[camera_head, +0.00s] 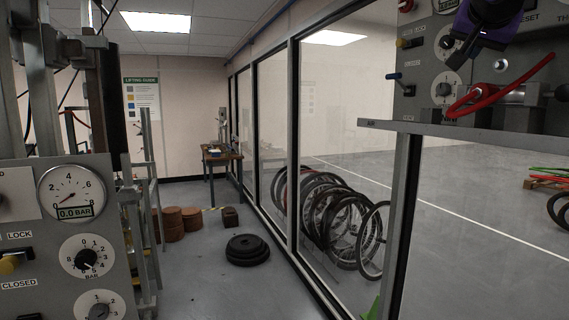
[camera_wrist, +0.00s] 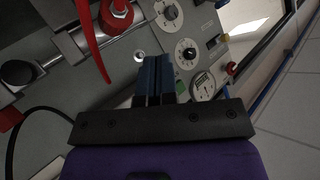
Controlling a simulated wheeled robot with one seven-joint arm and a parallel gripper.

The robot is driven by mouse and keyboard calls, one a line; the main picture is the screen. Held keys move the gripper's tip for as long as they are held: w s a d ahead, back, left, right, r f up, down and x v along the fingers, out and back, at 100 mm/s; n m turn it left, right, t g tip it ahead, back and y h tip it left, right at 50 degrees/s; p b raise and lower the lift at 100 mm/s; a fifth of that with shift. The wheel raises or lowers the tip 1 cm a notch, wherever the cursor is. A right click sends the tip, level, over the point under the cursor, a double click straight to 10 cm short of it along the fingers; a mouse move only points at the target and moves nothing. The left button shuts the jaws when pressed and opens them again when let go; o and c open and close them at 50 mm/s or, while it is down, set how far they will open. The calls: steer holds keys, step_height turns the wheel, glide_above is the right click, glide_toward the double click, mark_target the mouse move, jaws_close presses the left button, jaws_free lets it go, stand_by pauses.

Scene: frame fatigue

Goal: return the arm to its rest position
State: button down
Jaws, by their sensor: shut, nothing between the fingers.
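My gripper (camera_wrist: 156,62) shows in the wrist view with its two blue fingers close together, shut and empty. The fingers stick up from a dark crossbar above a purple body. A purple and black part of my arm (camera_head: 488,22) shows at the top right of the head view, in front of a grey control panel (camera_head: 425,72). In the wrist view the fingertips appear over this panel, near its dials (camera_wrist: 186,50). I cannot tell whether they touch it.
A red lever (camera_head: 500,86) lies near my arm, above a shelf edge (camera_head: 470,130); a red handle (camera_wrist: 92,40) shows in the wrist view. A gauge panel (camera_head: 70,235) stands at the left. Black discs (camera_head: 247,250) lie on the floor. Wheels (camera_head: 340,222) stand behind glass.

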steer(key=s+a+f+n+g+y, duration=0.1)
steer(key=s+a+f+n+g, duration=0.1)
steer(key=s+f, duration=0.6)
steer(key=s+a+f+n+g+y, duration=0.2)
steer(key=s+a+f+n, duration=0.1)
steer(key=s+f, duration=0.6)
steer(key=s+a+f+n+g+y, duration=0.2)
steer(key=s+f, duration=0.7)
steer(key=f, duration=0.5)
steer(key=shift+a+n+g, duration=0.25)
steer(key=shift+n+g, duration=0.25)
steer(key=shift+n, duration=0.4)
steer(key=c, duration=1.8)
jaws_free()
steer(key=shift+w, duration=0.1)
